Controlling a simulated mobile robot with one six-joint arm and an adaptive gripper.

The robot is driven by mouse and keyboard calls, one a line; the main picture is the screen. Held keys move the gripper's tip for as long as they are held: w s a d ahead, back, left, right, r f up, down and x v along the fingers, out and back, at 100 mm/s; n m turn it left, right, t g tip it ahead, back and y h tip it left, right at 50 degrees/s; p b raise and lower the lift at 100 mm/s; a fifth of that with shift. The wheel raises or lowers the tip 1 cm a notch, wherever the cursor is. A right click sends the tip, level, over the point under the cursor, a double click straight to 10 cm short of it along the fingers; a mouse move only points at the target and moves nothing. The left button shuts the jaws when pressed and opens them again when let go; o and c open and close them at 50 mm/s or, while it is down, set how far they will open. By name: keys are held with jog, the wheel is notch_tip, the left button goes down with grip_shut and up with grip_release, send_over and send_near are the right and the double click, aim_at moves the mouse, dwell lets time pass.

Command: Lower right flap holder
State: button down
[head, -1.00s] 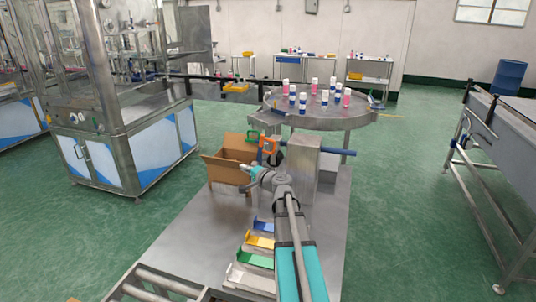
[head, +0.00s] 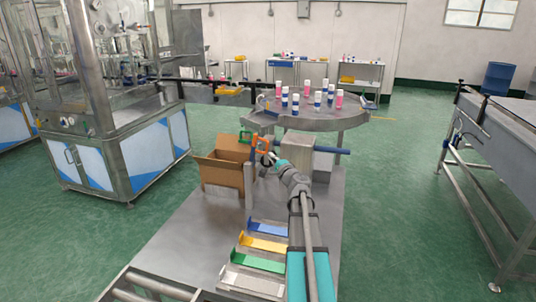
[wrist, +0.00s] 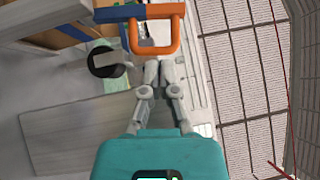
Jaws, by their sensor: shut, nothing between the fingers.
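The orange loop-shaped holder (head: 262,143) stands upright beside the right side of the open cardboard box (head: 222,174). A green loop-shaped holder (head: 246,138) stands behind and left of it. My gripper (head: 270,157) is just below and right of the orange loop. In the wrist view the orange loop (wrist: 133,38) hangs from a blue bar (wrist: 118,13) ahead of my gripper (wrist: 160,66). The fingertips are together, empty, and appear close to the loop's lower bar. I cannot tell whether they touch it.
A grey metal block (head: 307,160) with a blue bar stands right of the box. Coloured trays (head: 262,243) lie in front on the metal table (head: 200,225). A round table (head: 345,120) with several cans is behind. A dark round part (wrist: 103,60) is left of my fingers.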

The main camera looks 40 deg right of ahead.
jog(key=p+x, duration=0.1)
jog(key=x, duration=0.8)
jog(key=shift+w, duration=0.3)
jog(key=shift+s+d, duration=0.1)
jog(key=shift+d, duration=0.05)
jog(key=shift+r+p, duration=0.1)
jog(key=shift+p, duration=0.3)
